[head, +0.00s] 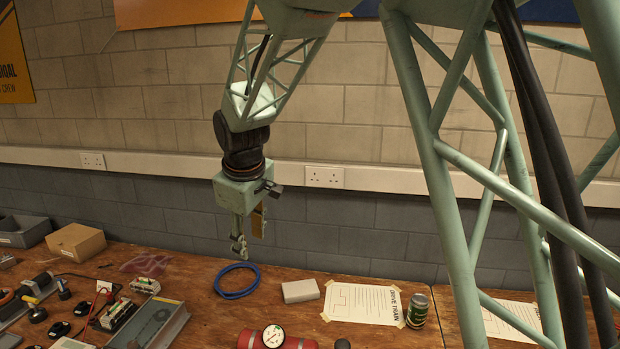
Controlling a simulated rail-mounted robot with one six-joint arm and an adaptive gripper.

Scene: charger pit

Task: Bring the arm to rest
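My gripper (249,238) hangs from my pale green arm in the middle left of the head view, pointing down above the wooden bench (215,330). Its two fingers are apart, with a gap between them, and nothing shows between them. The fingertips appear well above the bench top, near a blue ring of cable (237,281) that lies beyond or below them. I cannot tell the exact height.
A pale block (300,291), a taped paper sheet (363,303), a can (417,311) and a red cylinder with a gauge (273,336) sit on the bench. Electronics (118,315) and boxes (75,242) crowd the left. A block wall (330,235) with sockets stands behind.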

